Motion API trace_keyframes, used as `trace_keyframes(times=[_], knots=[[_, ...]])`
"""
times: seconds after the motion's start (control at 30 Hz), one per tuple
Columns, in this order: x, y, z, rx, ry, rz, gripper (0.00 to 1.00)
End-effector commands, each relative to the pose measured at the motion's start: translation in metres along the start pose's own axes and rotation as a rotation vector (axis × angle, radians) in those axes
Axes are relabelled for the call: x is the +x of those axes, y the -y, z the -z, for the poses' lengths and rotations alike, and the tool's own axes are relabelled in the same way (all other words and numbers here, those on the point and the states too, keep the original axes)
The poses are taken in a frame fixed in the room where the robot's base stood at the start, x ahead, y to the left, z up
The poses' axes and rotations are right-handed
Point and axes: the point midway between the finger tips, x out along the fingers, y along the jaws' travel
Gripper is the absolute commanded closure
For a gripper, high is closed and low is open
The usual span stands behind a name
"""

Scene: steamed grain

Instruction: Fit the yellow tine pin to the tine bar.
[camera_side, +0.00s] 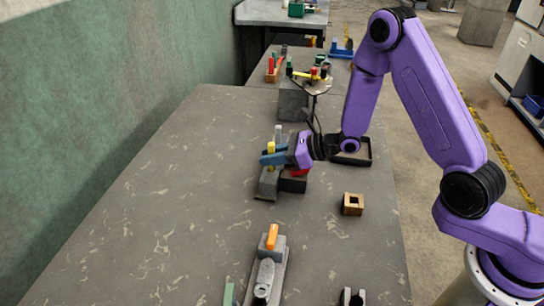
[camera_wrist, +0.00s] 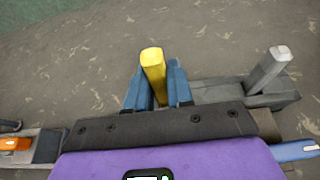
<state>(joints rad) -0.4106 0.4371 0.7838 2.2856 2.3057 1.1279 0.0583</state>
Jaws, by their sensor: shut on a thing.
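The yellow tine pin (camera_side: 271,148) stands roughly upright between the blue fingers of my gripper (camera_side: 273,159). The wrist view also shows the pin (camera_wrist: 152,62) pinched between the fingertips (camera_wrist: 158,88), its top sticking out above them. A grey bar, seemingly the tine bar (camera_side: 267,184), lies at and below the gripper. A grey upright pin (camera_side: 278,131) stands at its far end, and shows at the right in the wrist view (camera_wrist: 268,68). The fingers hide the yellow pin's lower end, so I cannot tell whether it is seated in the bar.
A dark box (camera_side: 293,184) with something red stands right beside the bar. A wooden block with a square hole (camera_side: 352,204) and a black tray (camera_side: 356,154) lie to the right. A grey fixture with an orange peg (camera_side: 271,238) stands in front. The table's left side is clear.

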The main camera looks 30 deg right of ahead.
Motion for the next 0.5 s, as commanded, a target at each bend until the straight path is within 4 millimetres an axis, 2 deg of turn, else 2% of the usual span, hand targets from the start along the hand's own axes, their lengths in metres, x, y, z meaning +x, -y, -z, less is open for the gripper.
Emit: trace_keyframes(times=[0.1, 0.13, 0.2, 0.23, 0.5], knots=[[0.0, 0.0, -0.0004, 0.0, 0.001, 0.0, 1.0], [0.0, 0.0, -0.0004, 0.0, 0.001, 0.0, 0.75], [0.0, 0.0, -0.0004, 0.0, 0.001, 0.0, 0.53], [0.0, 0.0, -0.0004, 0.0, 0.001, 0.0, 0.49], [-0.0005, 0.0, 0.0001, 0.0, 0.0, 0.0, 0.49]])
